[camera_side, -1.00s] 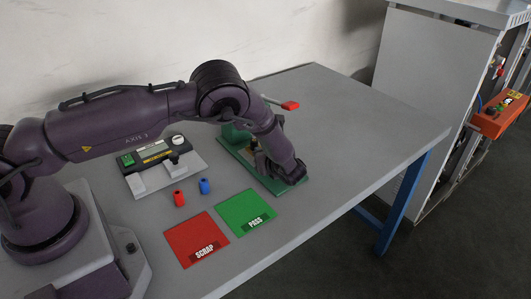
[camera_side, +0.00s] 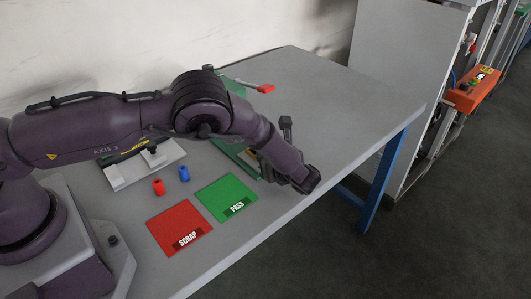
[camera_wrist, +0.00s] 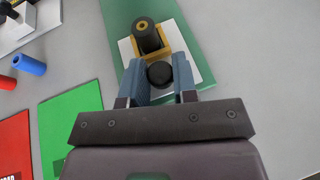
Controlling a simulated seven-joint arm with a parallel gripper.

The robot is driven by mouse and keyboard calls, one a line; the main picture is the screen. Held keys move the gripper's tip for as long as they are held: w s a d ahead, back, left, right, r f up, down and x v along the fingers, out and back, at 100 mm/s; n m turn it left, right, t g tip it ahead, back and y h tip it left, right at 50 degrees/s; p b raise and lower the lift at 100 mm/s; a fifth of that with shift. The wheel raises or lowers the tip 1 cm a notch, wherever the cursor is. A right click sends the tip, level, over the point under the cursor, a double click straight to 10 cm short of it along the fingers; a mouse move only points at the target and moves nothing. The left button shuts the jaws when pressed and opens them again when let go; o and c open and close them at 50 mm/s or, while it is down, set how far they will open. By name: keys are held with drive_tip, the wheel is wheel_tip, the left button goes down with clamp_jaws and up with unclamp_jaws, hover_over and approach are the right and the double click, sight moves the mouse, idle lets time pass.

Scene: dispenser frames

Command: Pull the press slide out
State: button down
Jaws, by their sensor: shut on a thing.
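The green press (camera_side: 228,84) with its red-tipped lever (camera_side: 265,88) stands at the back in the side view, partly hidden by my arm. Its green base (camera_wrist: 192,40) runs toward the camera in the wrist view. On it lies the white slide plate (camera_wrist: 126,50) with a yellow nest (camera_wrist: 163,37). A dark hollow cylinder (camera_wrist: 147,38) sits in the nest. My gripper (camera_wrist: 160,68) is shut on the slide's round black knob (camera_wrist: 159,75), at the plate's near end.
The green PASS mat (camera_side: 228,195) and red SCRAP mat (camera_side: 178,225) lie left of the base. A tester (camera_side: 140,165) is at the back left. The table's right side is clear.

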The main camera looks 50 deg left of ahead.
drive_tip(key=c, duration=1)
unclamp_jaws()
drive_tip(key=shift+d, duration=0.4)
drive_tip(key=shift+o, duration=0.5)
drive_tip(key=shift+a, duration=0.1)
drive_tip(key=v, duration=1.3)
drive_tip(key=shift+r, duration=0.15)
